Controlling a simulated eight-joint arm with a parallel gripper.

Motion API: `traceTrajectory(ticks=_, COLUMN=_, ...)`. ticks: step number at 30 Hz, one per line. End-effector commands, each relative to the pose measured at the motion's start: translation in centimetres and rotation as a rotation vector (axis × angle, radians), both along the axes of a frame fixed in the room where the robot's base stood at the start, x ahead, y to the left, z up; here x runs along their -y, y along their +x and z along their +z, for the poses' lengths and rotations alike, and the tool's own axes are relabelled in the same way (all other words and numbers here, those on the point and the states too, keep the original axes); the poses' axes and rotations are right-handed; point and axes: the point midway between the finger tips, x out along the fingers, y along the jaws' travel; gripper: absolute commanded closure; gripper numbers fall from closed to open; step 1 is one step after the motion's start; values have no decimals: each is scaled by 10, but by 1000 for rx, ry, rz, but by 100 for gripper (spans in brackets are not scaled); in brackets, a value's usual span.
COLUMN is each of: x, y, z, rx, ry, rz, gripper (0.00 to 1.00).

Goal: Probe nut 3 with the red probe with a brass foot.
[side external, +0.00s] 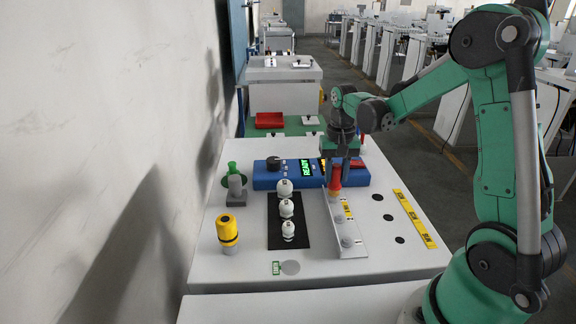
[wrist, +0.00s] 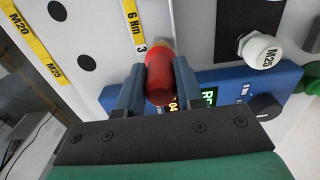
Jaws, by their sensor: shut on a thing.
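My gripper (side external: 337,170) is shut on the red probe (side external: 335,180), which stands roughly upright between the fingers. The probe also shows in the wrist view (wrist: 159,82), between both fingers. Its lower end is at the far end of the pale strip (side external: 352,250), beside the printed 3 in the wrist view. Nut 3 is hidden under the probe, and I cannot tell whether the foot touches it. Two other grey nuts, a middle one (side external: 341,219) and a near one (side external: 347,241), sit on the strip.
A blue box (side external: 264,181) with a green READY display stands behind the strip. White fittings (side external: 286,208) stand on a black mat to the left. A yellow cylinder (side external: 227,231) and a green-topped piece (side external: 234,182) are further left. Yellow label tape (side external: 415,217) lies right.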

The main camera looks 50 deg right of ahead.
Motion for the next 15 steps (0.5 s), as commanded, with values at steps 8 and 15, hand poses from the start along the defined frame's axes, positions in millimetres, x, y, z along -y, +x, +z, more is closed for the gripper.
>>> traceTrajectory(ticks=8, x=0, y=0, z=-1, rx=0, ry=0, rz=0, gripper=100)
traceTrajectory(ticks=15, x=0, y=0, z=-4, rx=0, ry=0, rz=0, gripper=100)
